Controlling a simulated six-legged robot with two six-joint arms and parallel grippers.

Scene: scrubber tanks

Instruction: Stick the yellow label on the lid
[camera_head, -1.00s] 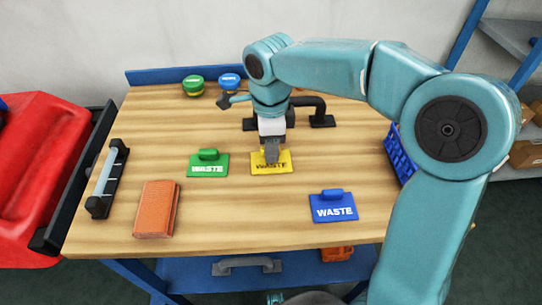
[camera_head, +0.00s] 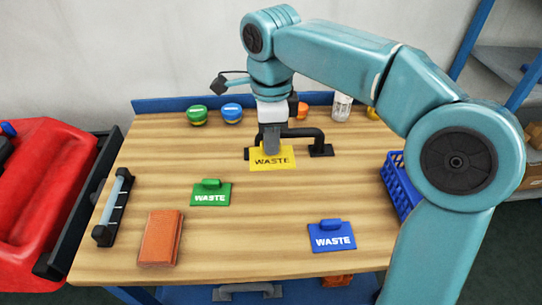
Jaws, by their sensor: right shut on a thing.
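The yellow label (camera_head: 272,161) reads WASTE and faces me. My right gripper (camera_head: 271,146) is shut on its upper edge and holds it above the table, in front of the black handle-like piece. The gripper hides part of the label's top. A red container (camera_head: 40,190) stands left of the table, cut by the picture edge; its sloping red top may be the lid, but I cannot tell. My left gripper is not in view.
On the wooden table (camera_head: 270,255) lie a green label (camera_head: 211,196), a blue label (camera_head: 331,238) and an orange-brown block (camera_head: 160,240). A black-framed bar (camera_head: 115,205) is at the left edge, a blue basket (camera_head: 398,188) at the right. Small colored-lidded jars (camera_head: 232,113) line the back.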

